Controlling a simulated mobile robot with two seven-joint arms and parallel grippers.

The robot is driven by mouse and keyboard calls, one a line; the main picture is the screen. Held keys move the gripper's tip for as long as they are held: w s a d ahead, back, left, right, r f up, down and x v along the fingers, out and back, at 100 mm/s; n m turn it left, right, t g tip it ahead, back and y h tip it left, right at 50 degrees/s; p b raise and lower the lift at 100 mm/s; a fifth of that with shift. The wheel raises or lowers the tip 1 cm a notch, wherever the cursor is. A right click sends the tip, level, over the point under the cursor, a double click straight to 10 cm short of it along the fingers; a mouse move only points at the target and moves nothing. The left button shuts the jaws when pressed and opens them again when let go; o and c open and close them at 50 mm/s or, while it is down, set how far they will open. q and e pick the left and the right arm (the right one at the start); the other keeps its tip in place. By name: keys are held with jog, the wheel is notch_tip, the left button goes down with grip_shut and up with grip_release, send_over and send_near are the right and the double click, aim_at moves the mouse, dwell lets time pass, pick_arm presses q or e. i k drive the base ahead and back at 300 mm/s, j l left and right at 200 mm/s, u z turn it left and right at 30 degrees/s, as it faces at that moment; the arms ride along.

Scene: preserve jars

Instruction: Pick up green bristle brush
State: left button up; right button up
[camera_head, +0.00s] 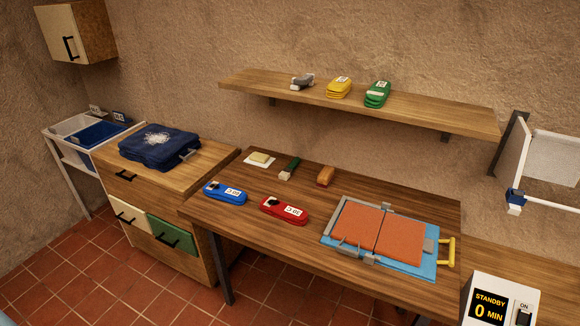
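A small green brush (291,166) lies on the wooden table, toward its back edge. Its green handle points away to the upper right and its pale end faces the front left. It lies between a pale yellow block on a white base (259,159) and an orange-brown block (326,176), apart from both. Neither of my grippers shows in the head view. Nothing covers the brush.
Blue (225,193) and red (284,211) labelled tools lie in front of the brush. A blue board with orange panels (428,268) fills the table's right part. Above the table, a wall shelf (432,115) holds grey, yellow and green items. A drawer cabinet (208,169) stands left.

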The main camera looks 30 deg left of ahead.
aim_at(286, 172)
jog(key=j+z, duration=0.15)
jog(key=j, duration=0.4)
jog(key=j+z, duration=0.15)
jog(key=j, duration=0.4)
jog(key=k+j+z, duration=0.1)
jog(key=j, duration=0.45)
jog(key=k+j+z, duration=0.15)
jog(key=j, duration=0.4)
